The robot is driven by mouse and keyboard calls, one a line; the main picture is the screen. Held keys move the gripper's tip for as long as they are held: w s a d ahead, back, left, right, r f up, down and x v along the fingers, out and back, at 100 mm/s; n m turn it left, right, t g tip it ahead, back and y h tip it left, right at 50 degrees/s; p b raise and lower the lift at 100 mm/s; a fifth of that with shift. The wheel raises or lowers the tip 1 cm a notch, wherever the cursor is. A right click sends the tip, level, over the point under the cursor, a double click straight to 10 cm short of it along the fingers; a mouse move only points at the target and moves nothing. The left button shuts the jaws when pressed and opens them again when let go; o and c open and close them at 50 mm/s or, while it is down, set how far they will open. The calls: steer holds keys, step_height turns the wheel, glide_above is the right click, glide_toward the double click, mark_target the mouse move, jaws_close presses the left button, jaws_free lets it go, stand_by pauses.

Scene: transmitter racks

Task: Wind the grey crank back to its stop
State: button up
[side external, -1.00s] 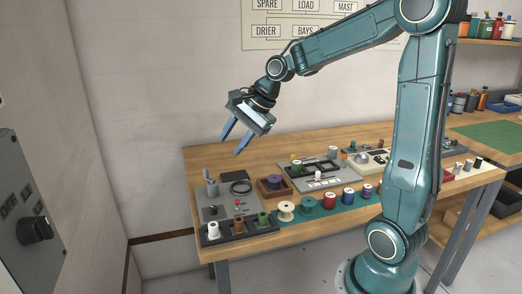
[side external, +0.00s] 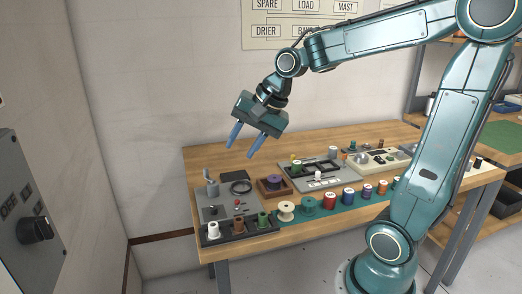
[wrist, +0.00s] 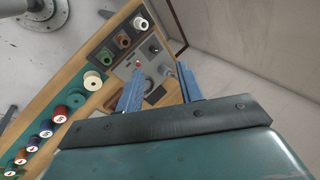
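The grey crank (side external: 212,188), a short grey cylinder with a thin upright handle, stands on the grey panel (side external: 226,193) at the left end of the bench. My gripper (side external: 241,152) is above and behind the panel, tilted down, with its two blue fingers apart and nothing between them. It is clear of the crank. In the wrist view, the open fingers of my gripper (wrist: 160,68) frame the far part of the panel. A small grey shape there may be the crank, but it is too small to tell.
A black tray (side external: 225,238) with white, brown and green spools lies in front of the panel. A red knob (side external: 237,203) and a dark coil ring (side external: 241,188) are near the crank. Several spools line a teal mat to the right. A wall stands behind.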

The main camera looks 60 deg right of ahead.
steer(key=shift+w+d, duration=0.1)
steer(key=c, duration=0.7)
steer(key=shift+w+d, duration=0.15)
steer(key=shift+w, duration=0.05)
jaws_close()
steer(key=w+d+f+n, duration=0.4)
steer(key=w+d+f, duration=0.1)
steer(key=d, duration=0.5)
steer(key=w+d+f+n+t+y, duration=0.1)
steer(key=w+d+f+n, duration=0.3)
steer(key=d, duration=0.6)
steer(key=shift+w+f+n, duration=0.3)
steer(key=shift+w+f, duration=0.15)
steer(key=shift+w, duration=0.7)
